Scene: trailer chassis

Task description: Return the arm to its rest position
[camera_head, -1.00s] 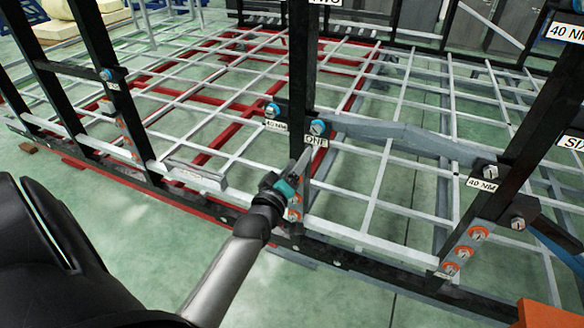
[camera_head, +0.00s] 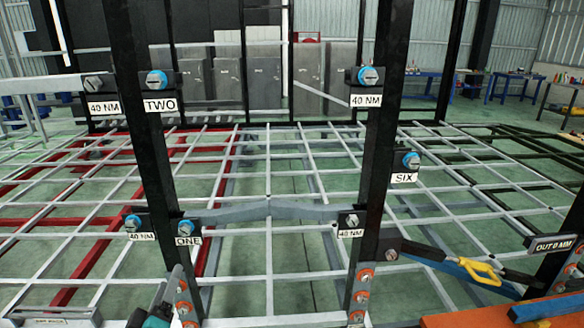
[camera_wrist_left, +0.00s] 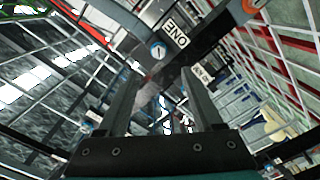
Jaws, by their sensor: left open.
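My left gripper (camera_head: 168,287) shows at the bottom left of the head view, cut off by the lower edge. Its fingers point up in front of the dark post below the label ONE (camera_head: 188,241). In the left wrist view its two fingers (camera_wrist_left: 160,88) stand apart with nothing held between them. Whether the fingers touch the post cannot be told. Most of my left arm is out of the head view, and my right gripper does not show.
Dark posts with blue-ringed bolts stand close ahead, including a post on the right (camera_head: 383,130). A grey crossbar (camera_head: 270,208) spans between posts. An orange surface (camera_head: 480,318) and a yellow-handled tool (camera_head: 480,271) are at lower right. Grey cabinets (camera_head: 262,85) stand behind.

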